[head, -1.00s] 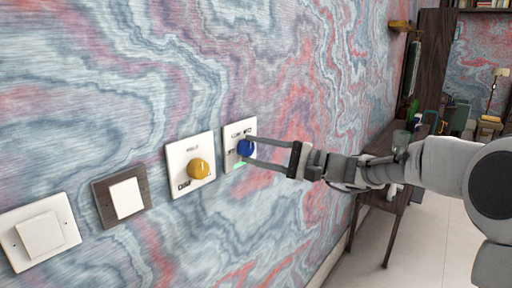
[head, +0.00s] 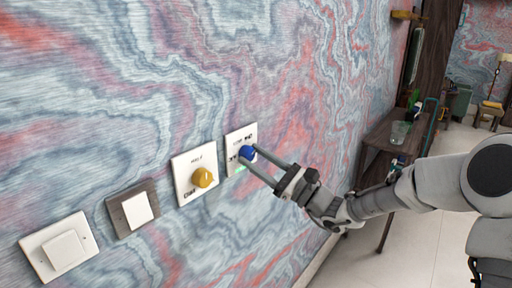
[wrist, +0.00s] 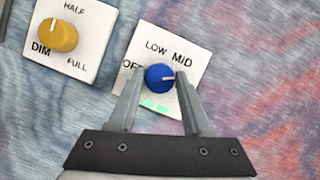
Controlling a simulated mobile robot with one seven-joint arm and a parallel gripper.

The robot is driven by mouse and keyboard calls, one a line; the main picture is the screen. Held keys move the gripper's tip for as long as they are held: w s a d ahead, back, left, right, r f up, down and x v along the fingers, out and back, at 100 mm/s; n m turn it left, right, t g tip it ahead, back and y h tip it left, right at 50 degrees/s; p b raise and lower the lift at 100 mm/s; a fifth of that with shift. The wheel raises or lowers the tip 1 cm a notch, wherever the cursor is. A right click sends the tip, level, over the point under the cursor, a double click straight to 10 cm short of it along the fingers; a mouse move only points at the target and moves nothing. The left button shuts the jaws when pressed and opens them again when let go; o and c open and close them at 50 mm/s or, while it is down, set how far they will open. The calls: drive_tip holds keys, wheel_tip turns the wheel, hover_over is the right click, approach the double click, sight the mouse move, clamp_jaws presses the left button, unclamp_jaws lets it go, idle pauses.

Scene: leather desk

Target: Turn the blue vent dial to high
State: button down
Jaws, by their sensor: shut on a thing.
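The blue vent dial (head: 247,152) sits on a white wall plate (head: 233,139), the rightmost in the head view. In the wrist view the blue dial (wrist: 159,80) has a white mark pointing right, a little below the MID label and toward the right finger. LOW, MID and part of OFF can be read on the plate (wrist: 200,62); no HIGH label shows, and the right finger covers part of the plate. A green light glows below the dial. My gripper (head: 248,157) is shut on the dial, one finger on each side.
A yellow dial (head: 203,177) on its own plate is just left, with HALF, DIM and FULL labels. A dark-framed switch (head: 138,211) and a white switch (head: 64,252) are further left. A wooden desk (head: 376,142) stands along the wall at right.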

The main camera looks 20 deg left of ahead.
drive_tip(key=m+t+p, duration=0.1)
drive_tip(key=m+p, duration=0.1)
drive_tip(key=m, duration=0.1)
drive_tip(key=m+t+h+p, duration=0.1)
drive_tip(key=m+t+p, duration=0.1)
drive_tip(key=m+p, duration=0.1)
drive_tip(key=shift+s+r+m, duration=0.1)
drive_tip(key=shift+r+m, duration=0.05)
drive_tip(key=shift+m, duration=0.35)
drive_tip(key=shift+m+t+p, duration=0.7)
drive_tip(key=shift+m+p, duration=0.1)
drive_tip(key=shift+p, duration=0.05)
drive_tip(key=shift+f+m+h, duration=0.2)
drive_tip(key=shift+m+h, duration=0.1)
drive_tip(key=shift+c, duration=1.7)
unclamp_jaws()
drive_tip(key=v, duration=1.7)
drive_tip(key=shift+f+b, duration=0.15)
drive_tip(key=shift+b, duration=0.25)
drive_tip(key=shift+s, duration=0.15)
